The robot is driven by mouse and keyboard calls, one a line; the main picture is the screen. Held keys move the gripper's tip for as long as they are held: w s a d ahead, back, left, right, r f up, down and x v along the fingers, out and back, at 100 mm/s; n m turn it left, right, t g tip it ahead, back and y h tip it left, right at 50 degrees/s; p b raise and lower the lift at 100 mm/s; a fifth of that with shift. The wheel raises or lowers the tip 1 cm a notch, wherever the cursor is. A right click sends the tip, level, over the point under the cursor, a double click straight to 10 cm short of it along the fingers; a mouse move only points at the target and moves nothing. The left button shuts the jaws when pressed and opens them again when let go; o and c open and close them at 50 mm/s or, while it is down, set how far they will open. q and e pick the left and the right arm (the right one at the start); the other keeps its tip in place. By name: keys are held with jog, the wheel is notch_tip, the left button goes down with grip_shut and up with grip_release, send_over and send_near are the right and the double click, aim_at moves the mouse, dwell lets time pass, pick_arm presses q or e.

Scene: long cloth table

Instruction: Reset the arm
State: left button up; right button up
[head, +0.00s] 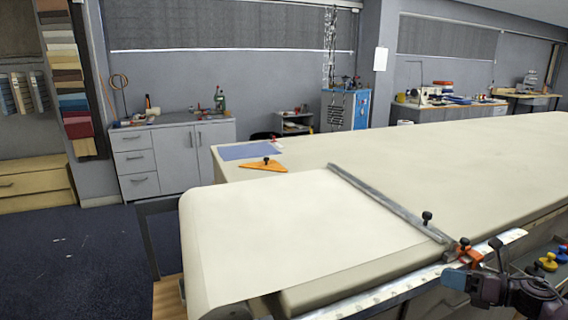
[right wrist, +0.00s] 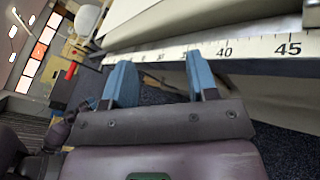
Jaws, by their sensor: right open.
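My right gripper (head: 462,276) is at the lower right of the head view, at the near edge of the table. Its blue fingers also show in the right wrist view (right wrist: 160,80), apart with nothing held between them. A white ruler with black marks (head: 375,297) runs along the table's near edge, and it crosses just beyond the fingertips in the right wrist view (right wrist: 255,50). I cannot tell whether the fingers touch it. A small orange piece with a black knob (head: 466,254) sits just beyond the gripper. My left gripper is not in view.
Cream cloth (head: 300,225) covers the long table's near end and drapes over its edge. A grey bar with black knobs (head: 385,203) lies across it. An orange triangle (head: 263,165) and a blue sheet (head: 250,151) lie at the far left corner. Yellow and blue knobs (head: 547,262) are at right.

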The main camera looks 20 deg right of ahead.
jog(key=s+a+f+n+h+p, duration=0.1)
jog(key=s+a+f+n+h, duration=0.2)
jog(key=n, duration=0.9)
jog(key=s+a+f+n+g+h+p, duration=0.1)
jog(key=s+a+f+n+h, duration=0.3)
jog(key=s+a+f+n, duration=0.4)
jog(key=s+a+f+n+g+h+p, duration=0.1)
jog(key=s+a+f+n+h, duration=0.2)
jog(key=s+a+n, duration=0.8)
jog(key=a+f+n, duration=0.2)
jog(key=a+n, duration=0.2)
jog(key=shift+a+f+n+p, duration=0.15)
jog(key=shift+f+n+p, duration=0.1)
jog(key=shift+n+p, duration=0.15)
